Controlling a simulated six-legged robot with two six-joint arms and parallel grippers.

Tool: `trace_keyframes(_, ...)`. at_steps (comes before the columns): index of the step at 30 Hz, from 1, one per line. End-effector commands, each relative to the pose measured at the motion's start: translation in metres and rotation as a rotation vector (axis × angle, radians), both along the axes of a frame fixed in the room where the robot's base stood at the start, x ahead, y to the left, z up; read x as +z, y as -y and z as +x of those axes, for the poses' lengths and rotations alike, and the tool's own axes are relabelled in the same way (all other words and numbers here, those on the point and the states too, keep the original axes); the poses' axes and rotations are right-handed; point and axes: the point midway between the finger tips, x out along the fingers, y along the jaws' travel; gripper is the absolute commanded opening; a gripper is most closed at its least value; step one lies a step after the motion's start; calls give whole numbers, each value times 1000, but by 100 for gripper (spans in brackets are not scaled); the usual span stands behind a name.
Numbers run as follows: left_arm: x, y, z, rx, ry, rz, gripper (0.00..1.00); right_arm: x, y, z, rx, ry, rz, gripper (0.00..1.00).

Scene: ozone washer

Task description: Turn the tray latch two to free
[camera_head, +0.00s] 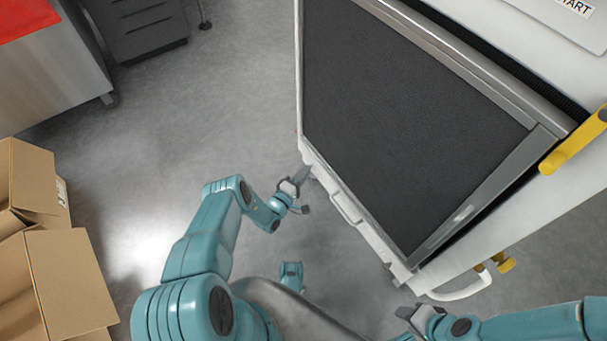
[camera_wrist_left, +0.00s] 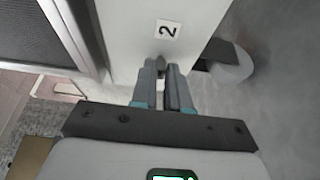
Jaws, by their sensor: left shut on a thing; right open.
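The machine's dark mesh tray (camera_head: 400,110) with its pale frame fills the middle and right of the head view. My left gripper (camera_head: 301,177) is at the tray's left outer side. In the left wrist view, the left gripper (camera_wrist_left: 164,72) is shut on a small dark piece, seemingly tray latch two (camera_wrist_left: 161,61), just below a white label "2" (camera_wrist_left: 168,30). The fingers hide most of the latch, so its angle cannot be told. My right gripper (camera_head: 410,313) is open and empty, near the lower corner of the tray.
A pale handle (camera_head: 345,208) sits on the tray's outer side. A white curved handle (camera_head: 463,291), yellow knobs (camera_head: 504,263) and a yellow bar (camera_head: 575,140) are at the right. Cardboard boxes (camera_head: 70,280) stand at the left. Grey floor is clear between.

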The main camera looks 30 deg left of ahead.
Motion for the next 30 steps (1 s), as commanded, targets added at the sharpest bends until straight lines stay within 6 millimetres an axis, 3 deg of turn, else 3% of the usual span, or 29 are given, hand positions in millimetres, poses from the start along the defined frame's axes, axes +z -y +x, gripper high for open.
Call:
trace_keyframes(12,0,1,0,-2,3,7,0,0,0,0,0,1,0,43)
trace_keyframes(13,0,1,0,-2,2,7,25,0,0,0,0,1,0,43)
trace_keyframes(15,0,1,0,-1,2,7,40,0,0,0,0,1,0,43)
trace_keyframes(25,1,0,-4,0,1,5,40,3,0,-1,1,-3,1,43)
trace_keyframes(30,4,0,-31,3,-3,1,40,18,-2,-9,4,-29,6,43)
